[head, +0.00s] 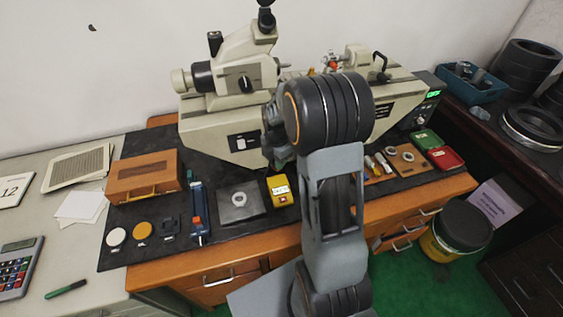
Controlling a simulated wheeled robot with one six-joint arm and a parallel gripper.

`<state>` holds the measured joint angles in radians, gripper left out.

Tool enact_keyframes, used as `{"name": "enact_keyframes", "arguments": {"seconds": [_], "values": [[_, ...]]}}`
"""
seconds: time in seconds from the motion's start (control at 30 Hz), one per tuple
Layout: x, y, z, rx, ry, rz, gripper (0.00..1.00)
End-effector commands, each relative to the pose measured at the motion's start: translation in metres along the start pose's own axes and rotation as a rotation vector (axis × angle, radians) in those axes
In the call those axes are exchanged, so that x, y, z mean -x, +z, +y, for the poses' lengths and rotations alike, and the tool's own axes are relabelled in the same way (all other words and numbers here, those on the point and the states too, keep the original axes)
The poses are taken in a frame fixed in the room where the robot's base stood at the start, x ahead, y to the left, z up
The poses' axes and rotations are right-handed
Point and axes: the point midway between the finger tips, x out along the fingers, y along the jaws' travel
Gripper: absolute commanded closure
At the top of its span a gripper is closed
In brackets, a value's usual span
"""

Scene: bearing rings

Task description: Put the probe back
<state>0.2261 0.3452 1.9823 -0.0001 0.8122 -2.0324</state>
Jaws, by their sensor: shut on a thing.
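My gripper (277,152) is in front of the cream measuring machine (220,128), low over the back of the black mat (150,225). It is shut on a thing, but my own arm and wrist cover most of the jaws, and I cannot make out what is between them. I cannot pick out the probe for certain anywhere in view. A small yellow box (280,190) lies on the mat just in front of and below my gripper. A grey square plate with a pale ring (240,203) lies left of that box.
A wooden box (145,176), a blue and red tool (199,213), and white (116,237) and orange (142,230) discs are at left. A wooden tray (405,162) and green (425,139) and red (445,158) boxes are at right.

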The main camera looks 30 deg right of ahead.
Motion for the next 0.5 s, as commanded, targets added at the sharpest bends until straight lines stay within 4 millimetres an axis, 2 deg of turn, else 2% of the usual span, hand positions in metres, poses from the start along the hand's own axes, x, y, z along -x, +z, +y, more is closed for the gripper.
{"name": "enact_keyframes", "arguments": {"seconds": [0.27, 0.5], "values": [[-0.006, 0.004, 0.004, 0.091, -0.001, 0.001, 1.0], [-0.025, 0.004, 0.003, 0.089, -0.002, 0.001, 1.0]]}}
